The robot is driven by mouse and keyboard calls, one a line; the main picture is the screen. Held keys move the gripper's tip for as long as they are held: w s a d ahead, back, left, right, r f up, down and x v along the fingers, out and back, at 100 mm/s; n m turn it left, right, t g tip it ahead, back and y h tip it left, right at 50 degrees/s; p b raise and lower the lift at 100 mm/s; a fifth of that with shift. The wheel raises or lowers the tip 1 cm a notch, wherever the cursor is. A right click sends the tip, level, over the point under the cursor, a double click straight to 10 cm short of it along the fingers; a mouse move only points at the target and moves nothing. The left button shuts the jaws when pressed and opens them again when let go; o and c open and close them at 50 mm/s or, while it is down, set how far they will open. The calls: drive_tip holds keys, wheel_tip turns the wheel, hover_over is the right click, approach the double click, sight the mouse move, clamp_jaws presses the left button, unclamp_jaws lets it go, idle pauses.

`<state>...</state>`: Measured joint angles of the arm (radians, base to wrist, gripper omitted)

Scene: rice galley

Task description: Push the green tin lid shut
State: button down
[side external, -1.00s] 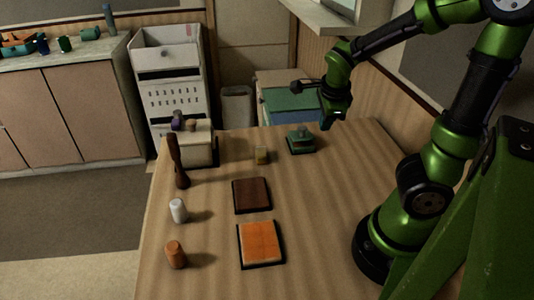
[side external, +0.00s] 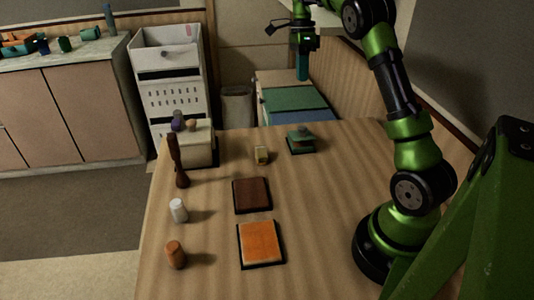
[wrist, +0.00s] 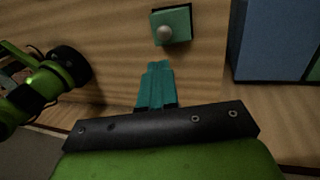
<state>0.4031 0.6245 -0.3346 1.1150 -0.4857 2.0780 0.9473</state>
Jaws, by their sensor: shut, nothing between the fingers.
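The green tin (side external: 300,145) stands near the far edge of the wooden table. Its green lid (wrist: 181,19) with a pale round knob shows near the top of the wrist view. I cannot tell from these frames how far the lid is open. My gripper (side external: 302,78) points down, high above and behind the tin in the side view, apart from it. Its teal fingers (wrist: 157,66) are shut together with nothing between them, and they point towards the tin in the wrist view.
A brown tile (side external: 252,195) and an orange tile (side external: 261,243) lie mid-table. A small yellow jar (side external: 261,155) stands left of the tin. A dark mill (side external: 177,160), a white shaker (side external: 178,210) and an orange shaker (side external: 175,254) line the left.

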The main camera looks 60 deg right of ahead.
sight(302, 127)
drive_tip(key=x, duration=1.3)
drive_tip(key=shift+s+f, duration=0.15)
drive_tip(key=shift+f, duration=0.25)
